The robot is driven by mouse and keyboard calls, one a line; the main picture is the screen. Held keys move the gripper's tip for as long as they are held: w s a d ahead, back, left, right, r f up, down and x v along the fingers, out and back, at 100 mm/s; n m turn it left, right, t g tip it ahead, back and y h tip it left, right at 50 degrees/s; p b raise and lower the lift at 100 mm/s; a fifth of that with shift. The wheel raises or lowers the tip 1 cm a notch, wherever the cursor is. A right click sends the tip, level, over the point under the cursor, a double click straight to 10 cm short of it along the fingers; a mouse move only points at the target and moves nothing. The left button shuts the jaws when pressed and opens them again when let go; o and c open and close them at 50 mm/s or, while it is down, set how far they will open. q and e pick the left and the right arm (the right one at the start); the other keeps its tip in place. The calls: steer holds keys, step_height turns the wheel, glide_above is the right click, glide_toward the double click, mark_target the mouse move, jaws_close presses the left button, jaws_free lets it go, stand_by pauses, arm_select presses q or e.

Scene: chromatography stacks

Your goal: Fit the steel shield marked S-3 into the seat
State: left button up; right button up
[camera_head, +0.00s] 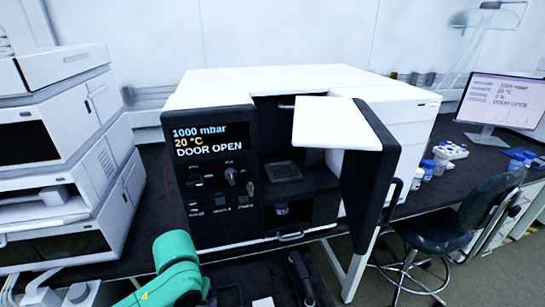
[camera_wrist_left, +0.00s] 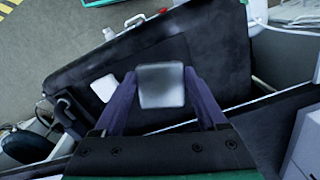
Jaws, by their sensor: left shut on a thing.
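My left gripper (camera_wrist_left: 161,78) is shut on a small steel shield (camera_wrist_left: 161,87), a grey, roughly square plate between the two fingers in the left wrist view. No S-3 marking can be read on it. In the head view my green left arm comes in at the bottom, and its gripper is out of frame. The instrument (camera_head: 225,92) stands open, its panel reading DOOR OPEN. A grey square plate-like piece (camera_head: 283,172) lies on the shelf inside the chamber; I cannot tell whether this is the seat. My right gripper is not in view.
The instrument's open door (camera_head: 369,170) swings out on the right. A small capped jar (camera_head: 281,208) stands in the lower bay. A black tray (camera_wrist_left: 215,50) lies below the left gripper, with a white square piece (camera_wrist_left: 104,87) on it. A chair (camera_head: 470,212) stands at right.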

arm_select(q)
steer(key=shift+s+r+n, duration=0.1)
steer(key=shift+s+n, duration=0.1)
steer(key=shift+n, duration=0.2)
steer(key=w+r+n+p, duration=0.1)
steer(key=n, duration=0.1)
steer(key=w+r+n+p, duration=0.1)
steer(key=w+r+n, duration=0.1)
steer(key=n, duration=0.1)
steer(key=w+a+r+n, duration=0.1)
steer(key=n, duration=0.2)
steer(key=shift+w+r+g+h+p, duration=0.15)
steer(key=shift+w+g+h+p, duration=0.15)
steer(key=shift+g+p, duration=0.1)
steer(key=w+a+r+n+t+h+p, duration=0.1)
steer(key=w+a+r+n+h+p, duration=0.25)
steer(key=n, duration=0.95)
steer(key=shift+t+y, duration=0.3)
steer(key=shift+y, duration=0.35)
steer(key=a+x, duration=0.1)
steer(key=x, duration=0.5)
steer(key=a+b+x, duration=0.1)
steer(key=x, duration=0.5)
steer(key=a+x, duration=0.1)
steer(key=x, duration=0.5)
steer(key=shift+w+f+b, duration=0.1)
steer(key=shift+f+b, duration=0.3)
steer(key=shift+f, duration=0.2)
steer(key=shift+a+f, duration=0.1)
steer(key=shift+f, duration=0.25)
